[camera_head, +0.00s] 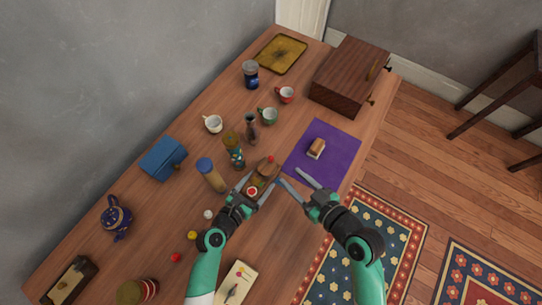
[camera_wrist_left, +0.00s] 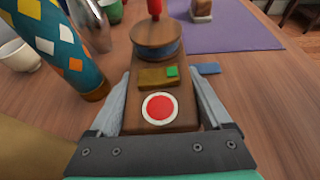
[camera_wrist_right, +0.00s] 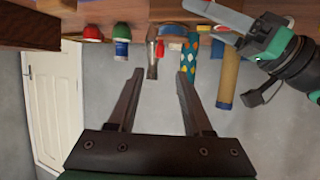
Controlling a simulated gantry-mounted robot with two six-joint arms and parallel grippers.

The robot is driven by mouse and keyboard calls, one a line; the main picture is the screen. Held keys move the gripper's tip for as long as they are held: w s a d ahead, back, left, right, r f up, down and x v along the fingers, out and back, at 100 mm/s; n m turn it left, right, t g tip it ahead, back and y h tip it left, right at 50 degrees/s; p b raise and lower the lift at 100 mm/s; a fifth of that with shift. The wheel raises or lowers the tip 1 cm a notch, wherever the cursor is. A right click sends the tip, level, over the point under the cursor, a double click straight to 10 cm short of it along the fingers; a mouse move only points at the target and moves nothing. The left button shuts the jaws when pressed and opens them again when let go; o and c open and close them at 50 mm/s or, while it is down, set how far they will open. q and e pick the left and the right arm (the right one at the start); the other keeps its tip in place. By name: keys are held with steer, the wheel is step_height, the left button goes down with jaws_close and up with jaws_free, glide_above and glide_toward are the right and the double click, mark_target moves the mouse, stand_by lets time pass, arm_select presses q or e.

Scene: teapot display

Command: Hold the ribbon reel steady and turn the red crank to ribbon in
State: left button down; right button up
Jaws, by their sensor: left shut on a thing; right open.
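The ribbon reel (camera_wrist_left: 148,78) is a wooden base with a round drum (camera_wrist_left: 157,40) at its far end. The red crank knob (camera_wrist_left: 154,8) stands upright on the drum; it also shows in the head view (camera_head: 270,158). A blue ribbon end (camera_wrist_left: 208,68) sticks out to the right of the base. A green square and a red-and-white disc (camera_wrist_left: 160,107) are on the base. My left gripper (camera_head: 260,186) is shut on the base, a finger along each side. My right gripper (camera_head: 289,175) is open and empty, right of the reel in the head view.
A patterned cylinder (camera_head: 233,146) and a tan cylinder with a blue cap (camera_head: 211,175) stand left of the reel. A purple mat (camera_head: 335,150) with a small block (camera_head: 316,148) lies to the right. Mugs, a dark vase (camera_head: 251,129) and a wooden box (camera_head: 345,85) stand farther back.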

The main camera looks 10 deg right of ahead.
mark_target(271, 157)
steer(key=x, duration=1.1)
steer(key=shift+w+a, duration=0.1)
steer(key=shift+w, duration=0.25)
jaws_close()
